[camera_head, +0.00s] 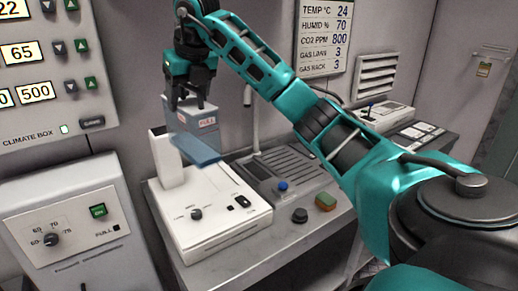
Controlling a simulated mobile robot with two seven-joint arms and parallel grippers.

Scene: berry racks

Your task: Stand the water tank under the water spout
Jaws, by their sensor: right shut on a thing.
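The water tank (203,138) is a grey-blue box with a pale label that carries red lettering. My right gripper (189,99) points down and is shut on its top end. The tank is above the back of the white machine (205,222), beside that machine's upright white post. A darker blue slab-like part shows at the tank's lower end. The water spout seems to be the thin grey upright pipe (248,97), right of the tank and behind the grey ribbed drain panel (291,163). My left gripper is out of view.
A climate box panel (45,120) is on the left wall. A grey keypad unit (417,133) stands at the back right. My right arm crosses above the counter.

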